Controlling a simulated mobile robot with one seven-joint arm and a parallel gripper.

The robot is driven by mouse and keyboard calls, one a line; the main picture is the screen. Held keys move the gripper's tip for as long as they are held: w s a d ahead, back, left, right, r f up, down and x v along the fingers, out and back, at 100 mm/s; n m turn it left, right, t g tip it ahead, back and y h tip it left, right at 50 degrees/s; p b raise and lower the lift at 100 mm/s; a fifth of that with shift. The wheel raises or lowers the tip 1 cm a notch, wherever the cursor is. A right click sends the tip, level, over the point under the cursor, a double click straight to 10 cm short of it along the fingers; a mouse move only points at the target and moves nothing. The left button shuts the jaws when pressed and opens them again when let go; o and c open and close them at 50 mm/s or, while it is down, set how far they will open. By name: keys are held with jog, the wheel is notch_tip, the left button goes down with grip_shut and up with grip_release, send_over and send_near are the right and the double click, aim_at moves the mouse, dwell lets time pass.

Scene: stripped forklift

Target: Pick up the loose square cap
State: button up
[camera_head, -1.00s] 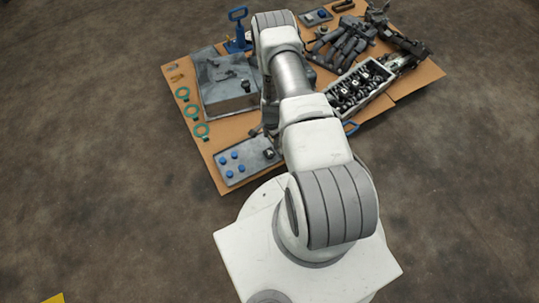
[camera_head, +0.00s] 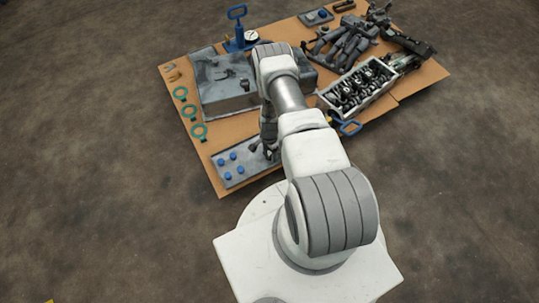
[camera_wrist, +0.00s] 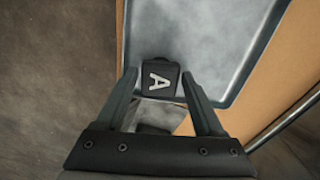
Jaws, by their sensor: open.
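The square cap (camera_wrist: 160,79) is black with a pale letter A on top. In the wrist view it sits at the near edge of the grey tray (camera_wrist: 205,60), between the fingertips of my gripper (camera_wrist: 159,75). My gripper is open, one finger on each side of the cap; I cannot tell whether either finger touches it. In the head view the tray (camera_head: 254,168) lies at the near left of the cardboard, with my gripper at its right end. My arm partly hides that end, and I cannot make out the cap there.
Several blue caps (camera_head: 233,155) stand on the tray. A large grey metal box (camera_head: 222,100) lies behind it, with green rings (camera_head: 190,111) to its left. Bare floor surrounds the cardboard.

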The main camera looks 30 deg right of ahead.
jog(key=shift+c, duration=0.2)
grip_shut()
jog(key=shift+r, duration=0.15)
